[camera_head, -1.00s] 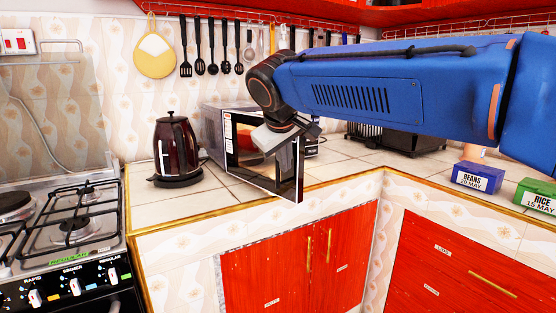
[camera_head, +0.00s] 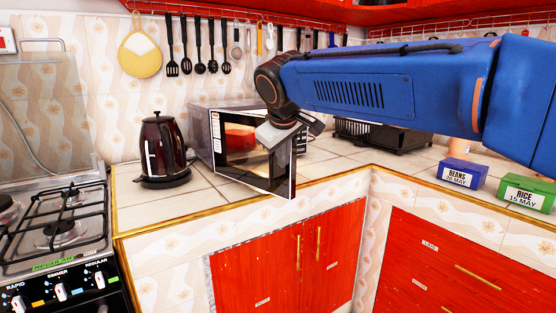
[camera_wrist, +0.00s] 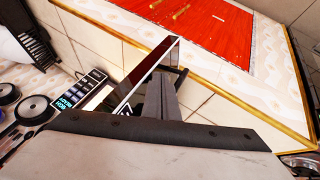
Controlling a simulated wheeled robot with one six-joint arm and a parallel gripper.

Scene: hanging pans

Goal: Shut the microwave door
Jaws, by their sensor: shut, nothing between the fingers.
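The microwave (camera_head: 201,122) stands on the counter. Its door (camera_head: 272,180) is partly open, with the free edge swung out toward the counter's front edge. A reddish shape shows through or past the door window. My gripper (camera_head: 308,124) is at the door's free-edge side, near its upper part, and partly covers it. In the wrist view, the shut gripper fingers (camera_wrist: 160,98) are close beside the door (camera_wrist: 148,72); I cannot tell whether they touch it. The microwave's control panel with a lit display (camera_wrist: 80,90) shows left of the door there.
A dark kettle (camera_head: 163,150) stands left of the microwave, beside the stove (camera_head: 60,225). A black rack (camera_head: 382,137) is behind my arm. Blue (camera_head: 462,173) and green (camera_head: 527,193) boxes stand at the right. Utensils hang on the wall.

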